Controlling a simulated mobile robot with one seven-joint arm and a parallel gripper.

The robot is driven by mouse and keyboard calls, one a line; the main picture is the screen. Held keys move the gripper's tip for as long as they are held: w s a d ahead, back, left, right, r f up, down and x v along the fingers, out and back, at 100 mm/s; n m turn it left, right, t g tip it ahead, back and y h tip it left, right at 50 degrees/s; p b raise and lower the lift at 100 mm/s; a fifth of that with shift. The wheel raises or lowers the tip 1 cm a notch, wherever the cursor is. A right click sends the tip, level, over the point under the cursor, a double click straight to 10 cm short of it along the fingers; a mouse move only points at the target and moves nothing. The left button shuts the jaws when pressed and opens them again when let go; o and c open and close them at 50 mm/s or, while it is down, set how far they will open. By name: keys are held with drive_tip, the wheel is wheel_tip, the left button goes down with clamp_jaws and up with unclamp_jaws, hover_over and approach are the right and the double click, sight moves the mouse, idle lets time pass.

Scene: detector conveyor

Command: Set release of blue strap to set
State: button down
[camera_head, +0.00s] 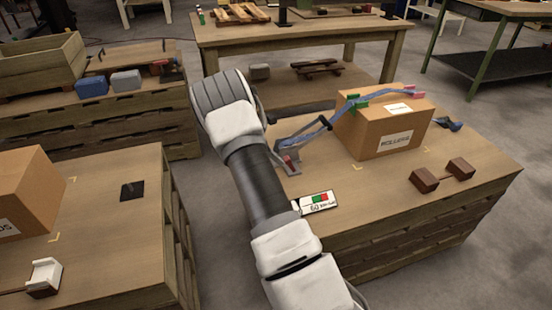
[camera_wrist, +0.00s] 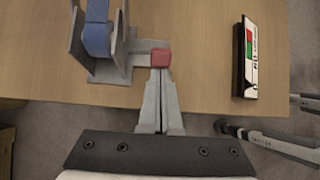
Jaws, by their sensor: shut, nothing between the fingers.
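A blue strap (camera_head: 318,122) runs over a cardboard box (camera_head: 385,137) on the right pallet table, down to a grey metal bracket at the box's left. In the wrist view the blue strap (camera_wrist: 96,28) passes through the grey bracket (camera_wrist: 112,72). A small red release piece (camera_wrist: 160,58) sits at the end of the bracket's arm; it also shows in the head view (camera_head: 290,160). My gripper (camera_wrist: 159,72) is shut and empty, its fingertips at the red piece's near edge. I cannot tell whether they touch. In the head view my arm hides most of the gripper.
A small panel with green and red fields (camera_head: 318,202) lies near the table's front edge, right of the fingers in the wrist view (camera_wrist: 249,58). Two brown blocks (camera_head: 425,179) lie at the right. Another box (camera_head: 20,190) stands on the left table.

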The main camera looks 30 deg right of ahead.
sight(288, 158)
drive_tip(key=shift+s+d+r+y+p, duration=0.1)
drive_tip(key=shift+d+r+y+p, duration=0.25)
drive_tip(key=shift+p, duration=0.35)
drive_tip(key=d+r+y+p, duration=0.1)
drive_tip(key=p, duration=0.2)
drive_tip(key=shift+s+t+y, duration=0.15)
drive_tip(key=shift+t+y, duration=0.1)
drive_tip(key=shift+t, duration=0.05)
drive_tip(key=shift+s+d+r+y+p, duration=0.25)
drive_tip(key=shift+d+y+p, duration=0.4)
drive_tip(key=shift+p, duration=0.5)
drive_tip(key=shift+s+d+r+t+y+p, duration=0.15)
drive_tip(key=shift+d+t+y+p, duration=0.25)
drive_tip(key=shift+d+y+p, duration=0.3)
drive_tip(key=d+y, duration=0.2)
drive_tip(key=y, duration=0.1)
drive_tip(key=shift+s+t, duration=0.2)
drive_tip(key=shift+t, duration=0.1)
drive_tip(key=shift+a, duration=0.2)
drive_tip(key=shift+r+p, duration=0.5)
drive_tip(key=shift+r, duration=0.25)
